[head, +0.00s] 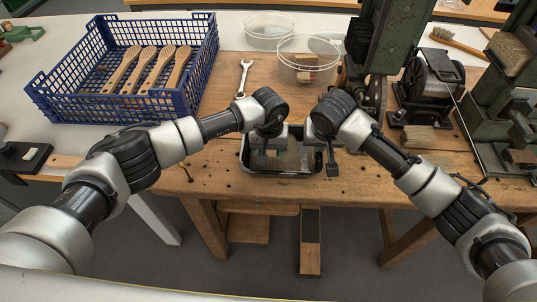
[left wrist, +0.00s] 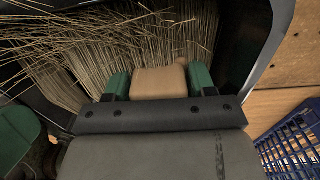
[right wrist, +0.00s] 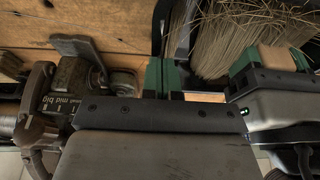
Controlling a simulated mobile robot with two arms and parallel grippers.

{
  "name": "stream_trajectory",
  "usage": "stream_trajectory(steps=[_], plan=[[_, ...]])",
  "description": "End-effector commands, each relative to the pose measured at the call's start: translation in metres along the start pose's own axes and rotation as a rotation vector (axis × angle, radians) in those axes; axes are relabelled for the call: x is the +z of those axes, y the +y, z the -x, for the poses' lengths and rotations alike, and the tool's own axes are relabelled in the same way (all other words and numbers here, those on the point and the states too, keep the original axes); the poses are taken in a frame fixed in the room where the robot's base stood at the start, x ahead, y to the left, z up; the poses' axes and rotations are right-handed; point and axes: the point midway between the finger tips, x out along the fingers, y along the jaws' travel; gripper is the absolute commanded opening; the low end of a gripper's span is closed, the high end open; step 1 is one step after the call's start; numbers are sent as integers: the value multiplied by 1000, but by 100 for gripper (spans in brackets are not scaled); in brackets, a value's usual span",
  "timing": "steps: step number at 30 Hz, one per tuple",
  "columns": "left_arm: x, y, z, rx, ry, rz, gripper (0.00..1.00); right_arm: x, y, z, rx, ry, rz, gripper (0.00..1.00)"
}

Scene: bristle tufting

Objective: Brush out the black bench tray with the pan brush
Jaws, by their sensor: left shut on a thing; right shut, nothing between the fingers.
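The black bench tray (head: 290,173) sits near the front edge of the wooden bench, with pale bristles in it. My left gripper (head: 270,151) is over the tray, shut on a light wooden piece, which I take for the pan brush (left wrist: 160,82). Long straw-coloured bristles fan out beyond it; I cannot tell which belong to the brush and which lie loose. The held wood also shows in the right wrist view (right wrist: 275,60). My right gripper (head: 332,168) is shut and empty at the tray's right side. Its green fingertips (right wrist: 161,77) are together beside the tray wall.
A blue crate (head: 130,108) with several wooden brush handles stands at left. A wrench (head: 243,78) lies behind the tray. Clear round tubs (head: 308,60) stand at the back. Green machines (head: 388,40) crowd the right. Another brush (head: 457,42) lies at back right.

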Motion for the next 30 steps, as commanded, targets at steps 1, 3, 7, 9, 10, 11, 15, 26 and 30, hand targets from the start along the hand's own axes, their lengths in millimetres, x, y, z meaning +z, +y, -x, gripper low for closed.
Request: stream_trajectory(steps=[1,3,7,9,10,11,15,26,30], plan=[[-4,-1,-3,-4,-2,1,36,0,0,0,0,0,0,0],[-9,-1,-3,-4,-2,3,36,0,0,0,0,0,0,0],[-14,-2,-5,-4,-1,1,36,0,0,0,0,0,0,0],[-14,-2,-5,-4,-2,2,36,0,0,-1,0,0,0,0],[-14,-2,-5,-4,-2,1,36,0,0,-1,0,0,0,0],[-14,-2,-5,-4,-2,2,36,0,0,-1,0,0,0,0],[-14,-3,-6,-5,-2,2,36,0,0,-1,0,0,0,0],[-15,-2,26,-3,0,0,36,0,0,-1,0,0,0,0],[-15,-2,41,-2,1,0,36,0,0,-1,0,-1,0,0]])
